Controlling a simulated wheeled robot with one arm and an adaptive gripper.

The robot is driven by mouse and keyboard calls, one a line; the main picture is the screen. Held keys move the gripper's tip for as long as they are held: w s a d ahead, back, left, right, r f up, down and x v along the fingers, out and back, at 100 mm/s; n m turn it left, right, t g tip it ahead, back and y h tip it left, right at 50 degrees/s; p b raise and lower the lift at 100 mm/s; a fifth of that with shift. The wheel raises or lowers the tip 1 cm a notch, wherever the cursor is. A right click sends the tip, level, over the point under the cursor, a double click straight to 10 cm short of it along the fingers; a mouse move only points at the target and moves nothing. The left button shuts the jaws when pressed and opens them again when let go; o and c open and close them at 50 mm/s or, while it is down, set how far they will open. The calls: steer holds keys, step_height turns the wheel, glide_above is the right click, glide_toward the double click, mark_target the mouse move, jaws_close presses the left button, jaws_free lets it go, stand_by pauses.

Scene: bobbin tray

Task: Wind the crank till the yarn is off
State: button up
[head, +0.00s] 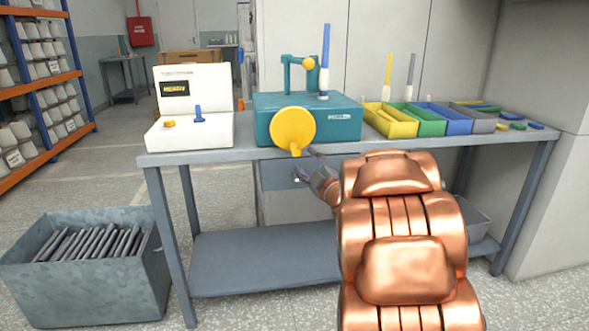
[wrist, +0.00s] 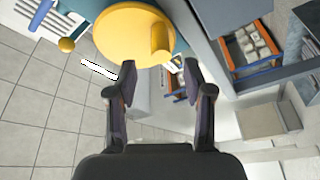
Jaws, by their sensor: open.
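The winding machine (head: 338,125) is a teal box on the bench, with a yellow round crank disc (head: 292,128) on its front. The crank's yellow handle (head: 296,149) points down at the disc's lower edge. A tall blue bobbin (head: 325,60) stands upright on top of the machine; I cannot tell how much yarn is on it. My gripper (head: 306,166) is open just below and right of the handle. In the wrist view the handle (wrist: 161,40) shows ahead, between and beyond the open fingertips (wrist: 158,72), apart from them.
A white device (head: 190,105) with a blue lever stands left of the machine. Yellow, green, blue and grey trays (head: 390,127) sit to the right, with loose bobbins beside them. A metal bin (head: 85,270) stands on the floor at left. The bench edge (head: 200,155) runs below the crank.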

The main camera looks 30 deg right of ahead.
mark_target(295, 151)
steer(key=shift+n+t+y, duration=0.3)
steer(key=shift+t, duration=0.1)
steer(key=shift+b+x, duration=1.25)
steer(key=shift+x, duration=2.5)
steer(key=shift+d+f, duration=0.1)
steer(key=shift+f, duration=0.1)
steer(key=shift+c, duration=0.4)
jaws_close()
